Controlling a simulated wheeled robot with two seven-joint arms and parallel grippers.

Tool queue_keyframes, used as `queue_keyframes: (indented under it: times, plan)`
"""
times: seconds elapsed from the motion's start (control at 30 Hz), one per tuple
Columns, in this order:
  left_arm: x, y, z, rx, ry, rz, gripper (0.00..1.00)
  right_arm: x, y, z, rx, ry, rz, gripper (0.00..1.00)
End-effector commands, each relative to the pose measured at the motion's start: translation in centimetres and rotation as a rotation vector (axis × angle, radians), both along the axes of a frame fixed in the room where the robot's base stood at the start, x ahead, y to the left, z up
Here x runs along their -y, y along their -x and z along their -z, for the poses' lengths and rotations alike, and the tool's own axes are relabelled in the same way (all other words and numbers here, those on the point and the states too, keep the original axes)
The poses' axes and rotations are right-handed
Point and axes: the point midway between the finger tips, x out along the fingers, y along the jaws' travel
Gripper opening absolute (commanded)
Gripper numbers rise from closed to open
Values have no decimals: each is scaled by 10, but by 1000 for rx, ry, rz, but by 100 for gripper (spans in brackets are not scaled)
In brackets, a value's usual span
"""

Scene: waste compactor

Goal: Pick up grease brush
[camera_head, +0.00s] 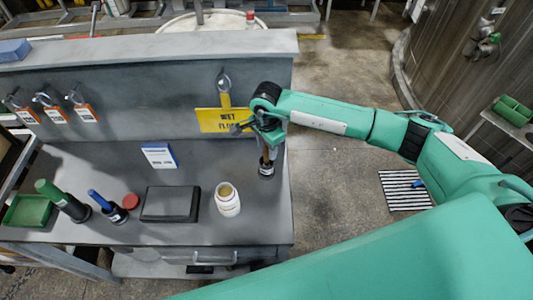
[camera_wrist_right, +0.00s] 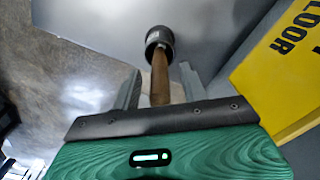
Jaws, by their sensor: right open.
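The grease brush (camera_head: 266,155) has a brown wooden handle that rises from a round black piece at the right end of the grey bench. It also shows in the right wrist view (camera_wrist_right: 160,78), with the black piece at its far end. I cannot tell whether that piece is the brush's head or a holder. My right gripper (camera_head: 268,139) is over the handle from above. In the wrist view its two fingers (camera_wrist_right: 160,88) are open, one on each side of the handle, with gaps visible. My left gripper is not in view.
A yellow floor sign (camera_head: 214,121) hangs on the bench's back panel, close beside my right gripper. A white jar (camera_head: 227,199), a dark flat box (camera_head: 170,204), a blue-handled tool (camera_head: 106,206) and a green-handled tool (camera_head: 62,201) stand to the left.

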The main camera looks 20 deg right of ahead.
Motion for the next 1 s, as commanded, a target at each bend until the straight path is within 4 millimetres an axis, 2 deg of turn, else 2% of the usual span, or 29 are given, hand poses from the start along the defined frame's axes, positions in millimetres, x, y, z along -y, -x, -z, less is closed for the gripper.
queue_keyframes:
  times: [0.17,0.3,0.4,0.77,1.0]
  plan:
    - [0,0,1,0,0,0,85,0,0,1,0,0,0,44]
    - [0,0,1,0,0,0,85,0,0,1,0,0,0,16]
    - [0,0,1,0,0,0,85,0,0,0,0,0,1,0]
    - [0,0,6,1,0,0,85,0,-1,-6,1,0,1,0]
    - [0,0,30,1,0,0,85,0,-1,-49,6,0,-1,0]
